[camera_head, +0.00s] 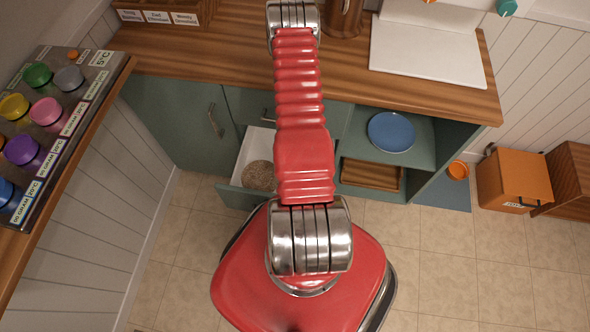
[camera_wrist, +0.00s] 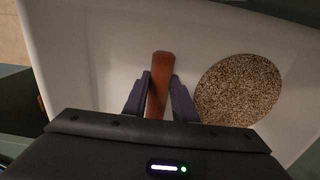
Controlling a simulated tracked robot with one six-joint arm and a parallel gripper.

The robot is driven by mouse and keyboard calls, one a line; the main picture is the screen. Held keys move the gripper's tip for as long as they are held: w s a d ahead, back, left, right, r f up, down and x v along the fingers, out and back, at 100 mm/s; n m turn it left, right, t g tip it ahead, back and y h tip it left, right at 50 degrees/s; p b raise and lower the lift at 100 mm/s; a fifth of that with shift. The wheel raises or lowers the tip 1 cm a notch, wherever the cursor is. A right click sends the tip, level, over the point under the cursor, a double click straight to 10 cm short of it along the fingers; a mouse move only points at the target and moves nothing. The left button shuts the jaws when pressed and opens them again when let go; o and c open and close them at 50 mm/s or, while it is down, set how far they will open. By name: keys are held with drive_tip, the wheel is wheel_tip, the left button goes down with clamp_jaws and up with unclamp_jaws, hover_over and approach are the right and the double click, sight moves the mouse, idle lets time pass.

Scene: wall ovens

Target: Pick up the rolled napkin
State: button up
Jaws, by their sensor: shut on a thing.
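The rolled napkin (camera_wrist: 161,62) shows in the wrist view as a narrow reddish-brown roll, pointing away from my gripper. My gripper (camera_wrist: 159,84) has its two dark fingers on either side of the roll and is shut on it. Its near end is hidden by the gripper body. The roll is over the white inside of an open drawer (camera_wrist: 95,55); I cannot tell whether it touches the bottom. In the head view, my arm hides the gripper and the napkin, and the drawer (camera_head: 252,147) is partly visible.
A round speckled mat (camera_wrist: 238,90) lies in the drawer, right of my gripper. Drawer walls surround the gripper area. The wooden counter (camera_head: 215,60) is above the drawer. A blue plate (camera_head: 391,132) sits on an open shelf to the right. An orange bin (camera_head: 513,181) stands far right.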

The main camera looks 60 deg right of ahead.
drive_tip(key=shift+c, duration=0.8)
drive_tip(key=shift+r, duration=0.25)
wheel_tip(320, 180, up, 12)
drive_tip(key=w+a, duration=0.2)
drive_tip(key=w, duration=0.6)
drive_tip(key=w+a, duration=0.3)
drive_tip(key=w, duration=0.6)
drive_tip(key=shift+a+f, duration=0.25)
drive_tip(key=shift+a, duration=0.05)
